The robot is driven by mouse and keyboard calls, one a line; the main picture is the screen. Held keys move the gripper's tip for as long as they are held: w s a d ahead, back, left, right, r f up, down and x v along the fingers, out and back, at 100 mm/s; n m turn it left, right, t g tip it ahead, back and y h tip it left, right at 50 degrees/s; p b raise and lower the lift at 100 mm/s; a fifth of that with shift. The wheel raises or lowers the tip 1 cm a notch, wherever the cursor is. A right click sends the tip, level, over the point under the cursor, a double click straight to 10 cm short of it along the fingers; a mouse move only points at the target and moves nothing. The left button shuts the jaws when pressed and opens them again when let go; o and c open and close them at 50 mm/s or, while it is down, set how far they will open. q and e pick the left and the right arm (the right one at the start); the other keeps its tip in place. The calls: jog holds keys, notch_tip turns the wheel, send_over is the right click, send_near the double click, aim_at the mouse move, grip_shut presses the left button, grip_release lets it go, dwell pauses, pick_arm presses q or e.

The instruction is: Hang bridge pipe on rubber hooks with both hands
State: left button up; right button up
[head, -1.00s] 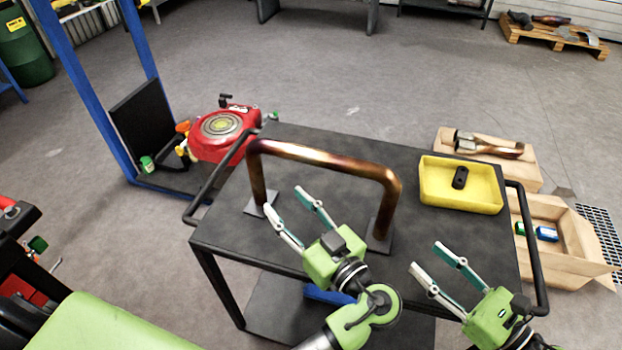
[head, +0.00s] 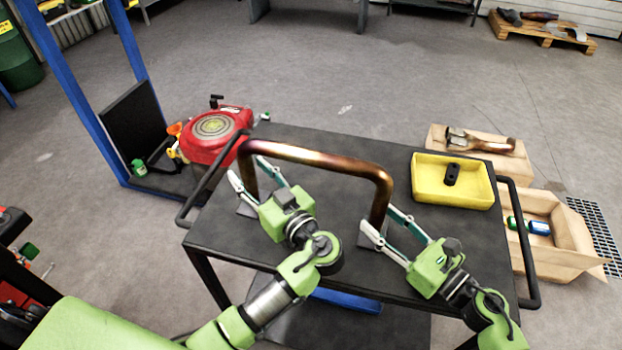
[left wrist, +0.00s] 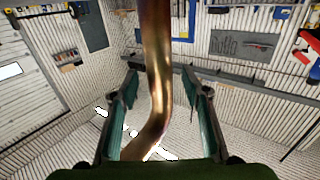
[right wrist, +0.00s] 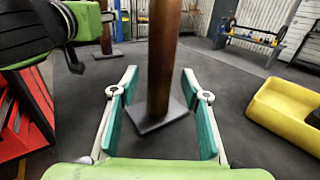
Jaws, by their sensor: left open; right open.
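The bridge pipe (head: 318,158), a bronze U-shaped tube, stands upright like an arch on the dark cart, each leg on a small grey plate. My left gripper (head: 247,170) is open at the left leg; in the left wrist view the pipe (left wrist: 157,70) passes between its spread fingers. My right gripper (head: 379,222) is open at the right leg; in the right wrist view that leg (right wrist: 162,65) stands between and just beyond its fingertips. Neither gripper is closed on the pipe. I cannot make out the rubber hooks in these views.
A yellow tray (head: 453,181) with a small black object sits at the cart's right. Cardboard boxes (head: 552,236) stand on the floor beyond it. A red machine (head: 213,136) and a blue frame (head: 68,75) stand left of the cart (head: 330,258). Open floor lies behind.

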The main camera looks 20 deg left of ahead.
pick_arm(q)
jog(key=shift+x, duration=0.85)
pick_arm(e)
jog(key=shift+x, duration=0.9)
pick_arm(q)
grip_shut()
pick_arm(e)
grip_shut()
